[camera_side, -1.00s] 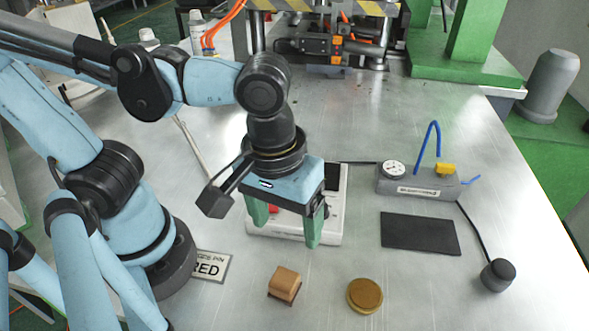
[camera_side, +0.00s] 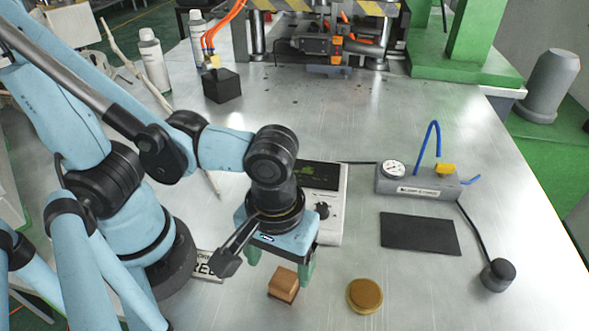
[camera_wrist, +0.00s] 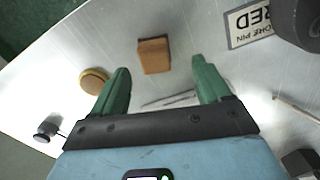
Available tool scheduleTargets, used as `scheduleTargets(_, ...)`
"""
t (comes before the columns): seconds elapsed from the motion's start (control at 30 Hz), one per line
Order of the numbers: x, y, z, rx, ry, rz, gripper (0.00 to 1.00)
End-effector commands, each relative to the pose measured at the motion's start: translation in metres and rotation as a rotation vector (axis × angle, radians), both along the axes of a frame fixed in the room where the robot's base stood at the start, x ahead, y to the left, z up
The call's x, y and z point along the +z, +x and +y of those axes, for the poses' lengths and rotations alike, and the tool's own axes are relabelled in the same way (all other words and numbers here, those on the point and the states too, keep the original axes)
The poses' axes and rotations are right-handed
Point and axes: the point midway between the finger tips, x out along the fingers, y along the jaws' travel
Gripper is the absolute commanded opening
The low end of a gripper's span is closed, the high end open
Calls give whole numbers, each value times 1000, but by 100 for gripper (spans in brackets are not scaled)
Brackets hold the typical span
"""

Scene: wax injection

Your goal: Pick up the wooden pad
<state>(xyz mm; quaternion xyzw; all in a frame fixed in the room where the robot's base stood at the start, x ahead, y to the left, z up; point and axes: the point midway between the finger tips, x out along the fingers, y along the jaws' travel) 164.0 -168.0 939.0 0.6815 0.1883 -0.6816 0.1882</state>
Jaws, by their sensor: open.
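The wooden pad (camera_side: 284,283) is a small brown block standing on the metal table near the front in the side view. It also shows in the wrist view (camera_wrist: 154,56), just beyond the gap between my fingertips. My gripper (camera_side: 280,266) has two green fingers, spread apart with nothing between them. In the side view it hangs just behind and above the pad, and the right finger passes close to the pad's edge. The fingers show in the wrist view (camera_wrist: 160,67) apart from the pad. I cannot tell the exact height gap.
A round brass-coloured disc (camera_side: 365,295) lies right of the pad. A white device (camera_side: 327,215) stands behind my gripper. A sign plate (camera_side: 207,265) lies left, partly hidden. A black mat (camera_side: 420,233), a gauge box (camera_side: 418,183) and a black knob (camera_side: 498,275) are at the right.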

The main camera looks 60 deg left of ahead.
Motion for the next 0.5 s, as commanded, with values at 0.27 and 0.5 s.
scheduleTargets(0.27,-11,1,-2,-1,0,0,77)
scheduleTargets(0.5,-31,4,-6,-1,0,0,77)
